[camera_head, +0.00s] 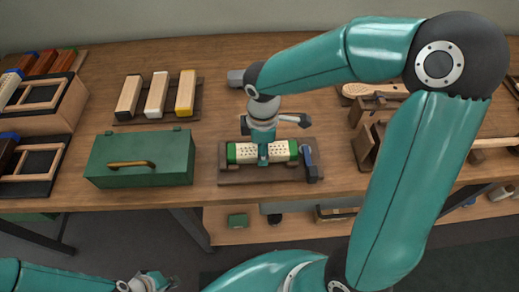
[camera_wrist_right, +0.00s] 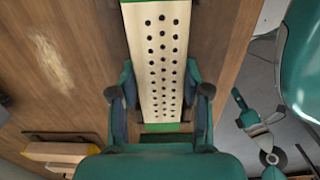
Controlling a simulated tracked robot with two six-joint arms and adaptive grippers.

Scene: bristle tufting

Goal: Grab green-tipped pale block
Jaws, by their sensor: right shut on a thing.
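The green-tipped pale block (camera_head: 244,152) has rows of dark holes and a green band at each end. In the head view it shows over a dark wooden base (camera_head: 230,179); I cannot tell whether it touches the base. My right gripper (camera_head: 263,158) comes down on its middle from above. In the right wrist view the right gripper (camera_wrist_right: 160,100) is shut on the block (camera_wrist_right: 160,60), one finger on each long side, with the holed face toward the camera. My left gripper (camera_head: 148,282) is low at the bottom edge, partly cut off, away from the block.
A green box (camera_head: 140,170) with a brass handle stands left of the base. Behind it a tray (camera_head: 127,121) holds three pale blocks. A blue-handled clamp (camera_head: 309,165) is at the base's right end. Wooden fixtures (camera_head: 366,148) stand further right, partly behind my right arm.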

